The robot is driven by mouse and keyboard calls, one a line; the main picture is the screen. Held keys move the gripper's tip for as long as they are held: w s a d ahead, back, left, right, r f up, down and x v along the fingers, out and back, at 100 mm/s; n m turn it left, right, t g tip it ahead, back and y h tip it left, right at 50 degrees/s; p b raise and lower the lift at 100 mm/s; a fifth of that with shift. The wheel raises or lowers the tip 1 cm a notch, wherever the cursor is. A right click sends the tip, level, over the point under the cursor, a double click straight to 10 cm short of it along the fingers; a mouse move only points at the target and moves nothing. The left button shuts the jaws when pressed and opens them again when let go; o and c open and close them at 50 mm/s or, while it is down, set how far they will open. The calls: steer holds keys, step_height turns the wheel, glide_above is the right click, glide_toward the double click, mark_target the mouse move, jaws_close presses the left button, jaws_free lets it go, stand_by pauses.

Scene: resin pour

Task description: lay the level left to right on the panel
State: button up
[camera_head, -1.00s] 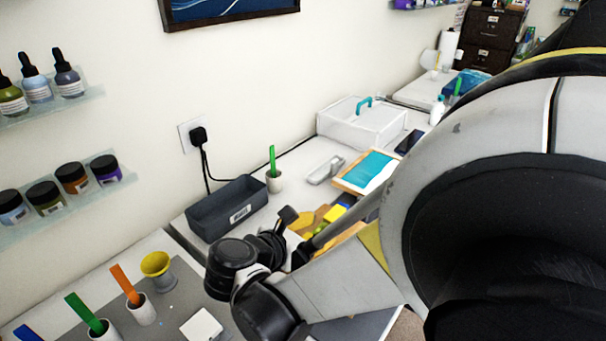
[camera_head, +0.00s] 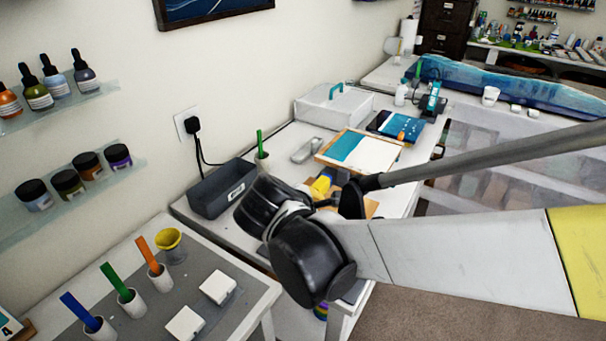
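The panel (camera_head: 383,154) lies on the white bench, wood-edged, with a teal part at left and a white part at right. A small yellow piece (camera_head: 321,185) shows in front of it, just behind my arm's black joint; it may be the level, but I cannot tell. My arm crosses the picture from the right, its black joints covering the near part of the bench. My gripper is not clearly visible; its fingers are hidden behind the arm.
A dark grey bin (camera_head: 221,190), a white cup with a green stick (camera_head: 261,150) and a grey elongated item (camera_head: 308,149) stand left of the panel. A white lidded box (camera_head: 333,106) is behind. Cups with coloured sticks and white blocks (camera_head: 218,287) occupy the near table.

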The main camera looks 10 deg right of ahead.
steer(key=s+d+m+y, duration=0.1)
steer(key=s+m, duration=0.1)
steer(key=s+d+m+y, duration=0.1)
steer(key=s+m, duration=0.1)
steer(key=m, duration=0.1)
steer(key=s+d+m+y, duration=0.1)
steer(key=s+m, duration=0.1)
steer(key=shift+r+m+g, duration=0.1)
steer(key=shift+m+g, duration=0.2)
steer(key=shift+g, duration=0.1)
steer(key=s+m+y, duration=0.1)
steer(key=s+m, duration=0.1)
steer(key=m, duration=0.1)
steer(key=s+m+y, duration=0.1)
steer(key=m, duration=0.3)
steer(key=s+r+m+t+y, duration=0.1)
steer(key=s+m, duration=0.1)
steer(key=m, duration=0.1)
steer(key=shift+s+a+m, duration=0.2)
steer(key=shift+s+m, duration=0.15)
steer(key=shift+m, duration=0.05)
